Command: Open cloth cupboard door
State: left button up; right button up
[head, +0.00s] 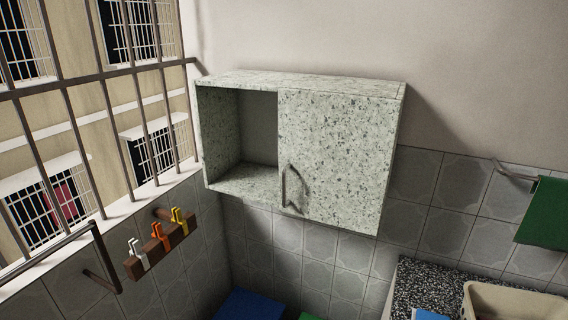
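A speckled pale grey-green wall cupboard (345,87) hangs on the far wall in the middle of the head view. Its left part is an open, empty-looking compartment (245,178). Its right part is covered by a flat speckled door (340,150), which sits flush and looks shut. A bent metal handle (284,186) is on the door's lower left edge and casts a shadow on the door. Neither of my grippers shows in this view.
At left are a barred window (105,75), a metal rail (45,262) and a wooden rack (135,268) with colored clips. At lower right, a speckled counter (425,282) holds a beige basket (515,302). A green cloth (546,215) hangs from a wall bar.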

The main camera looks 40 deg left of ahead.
aim_at(328, 168)
jog(key=u, duration=0.8)
jog(key=i+j+u, duration=0.15)
jog(key=i+j, duration=0.1)
jog(key=j, duration=0.05)
